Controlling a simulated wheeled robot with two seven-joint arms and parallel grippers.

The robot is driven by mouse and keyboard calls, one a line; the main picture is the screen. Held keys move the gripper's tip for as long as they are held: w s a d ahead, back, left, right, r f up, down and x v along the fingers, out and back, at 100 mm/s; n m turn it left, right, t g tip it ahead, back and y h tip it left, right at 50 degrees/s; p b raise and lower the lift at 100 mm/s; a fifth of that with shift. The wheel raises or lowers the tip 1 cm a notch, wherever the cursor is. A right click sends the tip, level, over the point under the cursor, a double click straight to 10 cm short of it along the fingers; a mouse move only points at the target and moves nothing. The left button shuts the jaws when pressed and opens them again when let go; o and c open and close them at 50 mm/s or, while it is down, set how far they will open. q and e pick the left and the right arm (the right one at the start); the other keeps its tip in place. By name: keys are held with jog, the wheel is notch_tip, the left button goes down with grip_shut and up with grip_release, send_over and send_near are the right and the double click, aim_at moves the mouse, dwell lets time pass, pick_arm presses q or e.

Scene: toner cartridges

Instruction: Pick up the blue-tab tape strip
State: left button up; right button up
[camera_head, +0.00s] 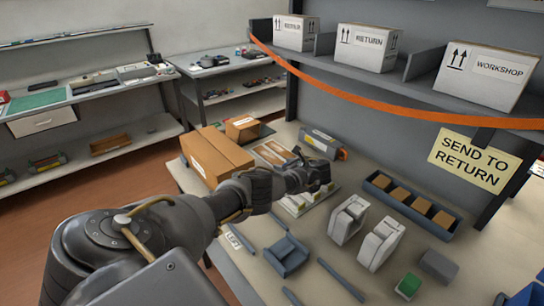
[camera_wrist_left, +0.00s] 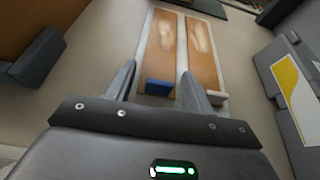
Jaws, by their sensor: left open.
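The blue-tab tape strip (camera_wrist_left: 160,45) is a long orange-brown strip with a blue tab (camera_wrist_left: 158,88) at its near end. It lies beside a similar strip with a pale tab (camera_wrist_left: 202,48) on a light backing. In the head view the strips (camera_head: 272,152) lie just right of the large carton; the blue tab cannot be made out there. My left gripper (camera_head: 318,176) is above the table near them. In the left wrist view its open fingers (camera_wrist_left: 158,72) appear either side of the blue tab, with nothing held. My right gripper is not in view.
A brown carton (camera_head: 216,156) stands left of the strips. A grey box with a yellow-and-white label (camera_wrist_left: 291,88) lies to their right. Toner-like cartridges (camera_head: 348,220), a blue tray (camera_head: 287,256) and a compartment bin (camera_head: 443,226) occupy the table. A shelf with an orange band (camera_head: 400,98) rises behind.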

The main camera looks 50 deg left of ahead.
pick_arm(q)
jog(key=c, duration=0.7)
